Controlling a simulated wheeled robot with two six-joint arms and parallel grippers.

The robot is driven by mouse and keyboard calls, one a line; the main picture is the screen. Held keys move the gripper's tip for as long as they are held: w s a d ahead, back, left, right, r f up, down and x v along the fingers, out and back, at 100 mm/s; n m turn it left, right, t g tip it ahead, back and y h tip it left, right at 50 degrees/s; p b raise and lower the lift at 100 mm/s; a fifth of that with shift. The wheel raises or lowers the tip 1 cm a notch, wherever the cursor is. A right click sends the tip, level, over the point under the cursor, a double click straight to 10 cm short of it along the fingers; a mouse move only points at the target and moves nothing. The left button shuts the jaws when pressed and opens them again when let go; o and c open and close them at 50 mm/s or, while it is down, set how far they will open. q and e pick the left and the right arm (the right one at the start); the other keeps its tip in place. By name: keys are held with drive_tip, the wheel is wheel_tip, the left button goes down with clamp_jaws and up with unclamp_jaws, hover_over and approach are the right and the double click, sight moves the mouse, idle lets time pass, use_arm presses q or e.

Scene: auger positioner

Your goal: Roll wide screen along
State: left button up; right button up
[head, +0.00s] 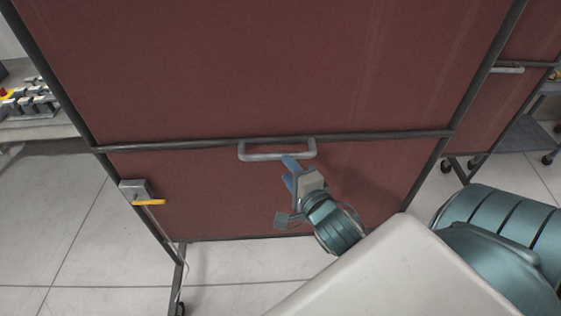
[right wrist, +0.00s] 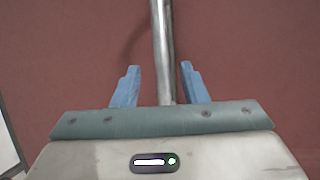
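The wide screen (head: 270,75) has dark red panels in a grey metal frame and stands right in front of me in the head view. A metal bar handle (head: 277,156) is fixed at its middle rail. It also shows in the right wrist view as an upright metal bar (right wrist: 163,50). My right gripper (head: 289,166) is at the handle. In the right wrist view its two blue fingers (right wrist: 158,85) stand apart, one on each side of the bar, with gaps on both sides. My left gripper is not in view.
A grey box with a yellow lever (head: 148,201) sits at the screen's lower left. A caster (head: 180,308) shows below it. Another red screen (head: 497,110) and a grey cart (head: 530,135) stand at the right. A bench with parts (head: 35,125) is at the left. Floor at left is clear.

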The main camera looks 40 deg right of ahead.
drive_tip(key=shift+v, duration=1.3)
wheel_tip(320, 180, down, 39)
drive_tip(key=s+d+n+g, duration=0.2)
drive_tip(key=d+n+g, duration=0.1)
drive_tip(key=n+g, duration=0.55)
drive_tip(key=s+f+n+g+y, duration=0.1)
drive_tip(key=s+f+n+g, duration=0.2)
drive_tip(key=s+f+n, duration=0.9)
drive_tip(key=s+f+g, duration=0.3)
drive_tip(key=s+f, duration=1.1)
drive_tip(key=s, duration=0.4)
drive_tip(key=shift+a+f+y, duration=0.3)
drive_tip(key=shift+a+f, duration=0.05)
drive_tip(key=shift+a, duration=0.05)
